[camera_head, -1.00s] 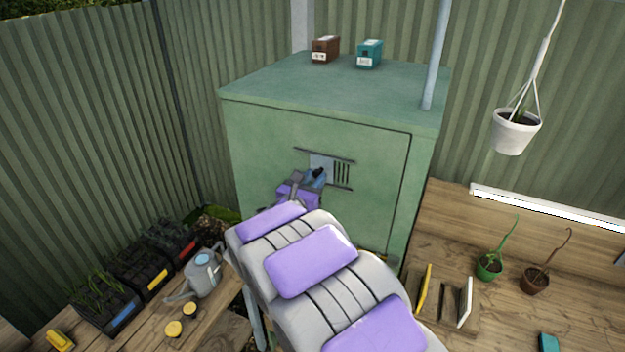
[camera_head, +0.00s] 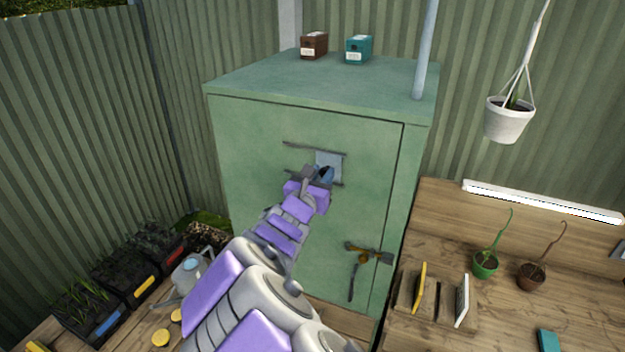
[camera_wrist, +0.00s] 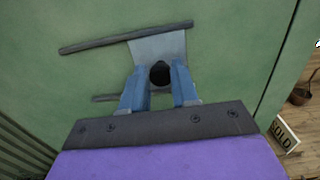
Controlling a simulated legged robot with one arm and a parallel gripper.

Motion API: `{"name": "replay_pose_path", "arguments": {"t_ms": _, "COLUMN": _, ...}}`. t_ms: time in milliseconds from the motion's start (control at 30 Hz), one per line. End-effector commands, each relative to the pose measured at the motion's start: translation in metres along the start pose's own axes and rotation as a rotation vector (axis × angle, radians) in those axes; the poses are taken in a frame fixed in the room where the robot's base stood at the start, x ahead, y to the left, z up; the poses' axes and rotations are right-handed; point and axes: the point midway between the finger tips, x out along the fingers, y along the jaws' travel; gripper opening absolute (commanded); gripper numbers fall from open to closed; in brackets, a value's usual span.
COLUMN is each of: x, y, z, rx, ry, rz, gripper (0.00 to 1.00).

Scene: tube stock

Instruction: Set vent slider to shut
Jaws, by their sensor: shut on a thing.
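The vent slider is a pale blue-grey plate (camera_head: 330,162) between two dark rails on the front of the green cabinet (camera_head: 250,140). It sits at the right end of the rails, and no slots show beside it. In the wrist view the plate (camera_wrist: 160,50) carries a dark round knob (camera_wrist: 160,74). My gripper (camera_head: 322,174) is at the plate, and in the wrist view its blue fingers (camera_wrist: 160,84) are closed on the knob from both sides. My fingers and wrist hide part of the lower rail.
A latch handle (camera_head: 368,254) juts from the cabinet's lower right. Two small boxes, brown (camera_head: 314,46) and teal (camera_head: 359,49), stand on top. A hanging pot (camera_head: 507,122) is at the right. A watering can (camera_head: 190,272) and planters stand at the lower left.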

Motion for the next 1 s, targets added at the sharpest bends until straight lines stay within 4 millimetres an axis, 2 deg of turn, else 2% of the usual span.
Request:
{"name": "replay_pose_path", "arguments": {"t_ms": 467, "x": 0.0017, "y": -0.0056, "z": -0.0075, "rx": -0.004, "ry": 0.011, "rz": -0.006, "gripper": 0.0}}
{"name": "replay_pose_path", "arguments": {"t_ms": 500, "x": 0.0019, "y": -0.0057, "z": -0.0081, "rx": -0.004, "ry": 0.012, "rz": -0.006, "gripper": 0.31}}
{"name": "replay_pose_path", "arguments": {"t_ms": 733, "x": 0.0009, "y": -0.0052, "z": -0.0068, "rx": -0.004, "ry": 0.01, "rz": -0.005, "gripper": 0.53}}
{"name": "replay_pose_path", "arguments": {"t_ms": 1000, "x": -0.0011, "y": -0.0021, "z": -0.0059, "rx": -0.005, "ry": 0.006, "rz": -0.003, "gripper": 0.54}}
